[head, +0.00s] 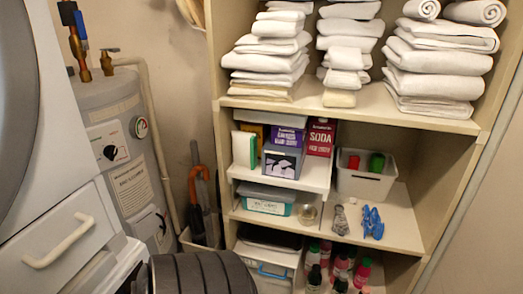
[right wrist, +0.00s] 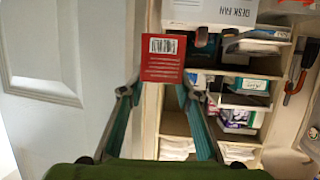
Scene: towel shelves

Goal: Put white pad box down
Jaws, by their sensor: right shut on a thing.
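In the right wrist view, my right gripper (right wrist: 155,92) has its teal fingers shut on a small box (right wrist: 163,70). The face of this box towards the camera is red with a white barcode label; its other sides are hidden, so I cannot tell if it is white. It is held up in front of the shelves. In the head view, a white and green box (head: 243,150) stands on the middle shelf, left of the purple boxes. My left gripper is in neither view. My right gripper does not show in the head view.
The shelf unit (head: 400,115) holds folded towels (head: 435,57) on top, a red soda box (head: 320,138), a grey bin (head: 365,184) and several bottles below. An umbrella (head: 196,185) and a water heater (head: 122,140) stand left. A desk fan box (right wrist: 290,8) shows in the wrist view.

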